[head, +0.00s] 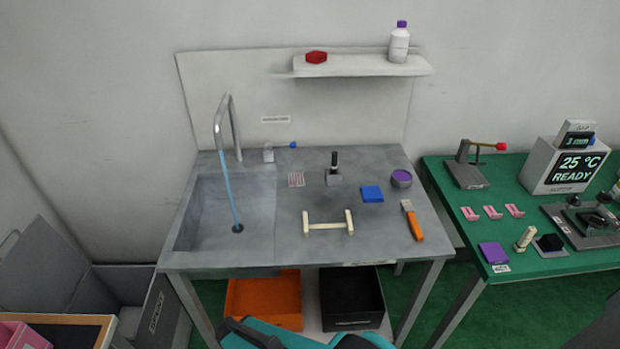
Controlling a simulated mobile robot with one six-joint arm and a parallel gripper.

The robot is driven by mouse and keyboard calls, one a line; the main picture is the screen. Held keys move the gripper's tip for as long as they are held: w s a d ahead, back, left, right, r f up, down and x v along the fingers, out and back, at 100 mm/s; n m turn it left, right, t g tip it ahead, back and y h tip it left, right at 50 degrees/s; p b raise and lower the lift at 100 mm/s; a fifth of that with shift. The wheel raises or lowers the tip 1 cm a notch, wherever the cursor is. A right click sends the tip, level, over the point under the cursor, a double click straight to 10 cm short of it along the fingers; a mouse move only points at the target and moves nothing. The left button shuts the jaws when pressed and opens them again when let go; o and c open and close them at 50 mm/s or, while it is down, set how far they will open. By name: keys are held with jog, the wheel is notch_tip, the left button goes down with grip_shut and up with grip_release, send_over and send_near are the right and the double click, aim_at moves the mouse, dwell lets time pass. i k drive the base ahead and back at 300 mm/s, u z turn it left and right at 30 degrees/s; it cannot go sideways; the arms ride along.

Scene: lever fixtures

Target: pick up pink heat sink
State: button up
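A small pink-and-white striped block (296,179), which looks like a finned heat sink, lies on the grey sink bench (265,215), just right of the basin. Three small pink pieces stand in a row on the green table at right: a left one (470,213), a middle one (493,212) and a right one (515,210). They look like notched brackets, but they are too small to tell for sure. Teal and dark parts of my arm show at the bottom edge. My gripper is not in view.
Around the striped block stand a black-handled lever fixture (334,170), a blue block (372,194), a cream handle-shaped frame (328,222), a purple-topped round pot (401,178) and an orange-handled scraper (412,220). A tall faucet (219,130) rises at left. Orange (264,300) and black (352,300) bins sit below.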

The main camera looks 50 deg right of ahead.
aim_at(296, 181)
jog(key=z, duration=4.9)
jog(key=i, duration=0.1)
jog(key=u, duration=3.55)
jog(key=k, duration=0.9)
jog(key=u, duration=0.15)
jog(key=i, duration=0.65)
jog(key=u, duration=0.05)
